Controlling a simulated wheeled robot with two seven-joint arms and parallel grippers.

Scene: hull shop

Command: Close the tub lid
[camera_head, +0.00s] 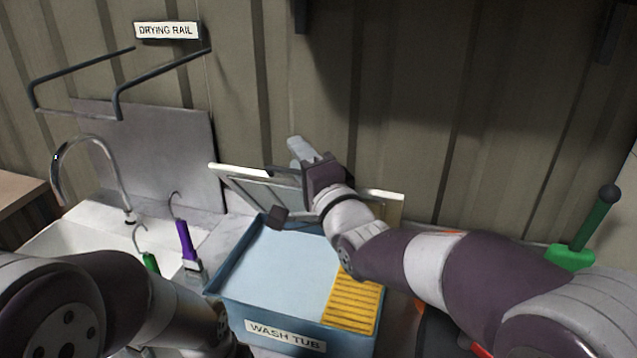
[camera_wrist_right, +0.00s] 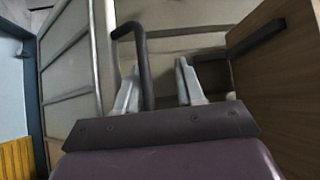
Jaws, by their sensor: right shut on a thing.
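The blue wash tub (camera_head: 225,290) stands on the counter, its top open. Its pale lid (camera_head: 240,178) stands raised and tilted at the tub's back edge; the lid's ribbed face (camera_wrist_right: 72,62) shows in the right wrist view. My right gripper (camera_head: 298,152) is at the lid, over its upper edge, and hides its middle. In the right wrist view, its two fingers (camera_wrist_right: 158,88) are on either side of a dark handle bar (camera_wrist_right: 146,65), shut on it. My left arm comes in at the lower left; its gripper is out of sight.
A yellow ribbed board (camera_head: 352,302) lies at the tub's right front. Purple (camera_head: 187,243) and green (camera_head: 150,262) hooked tools stand left of the tub, near the sink (camera_head: 80,240) and tap. A green-handled tool (camera_head: 597,220) is at right. A corrugated wall closes the back.

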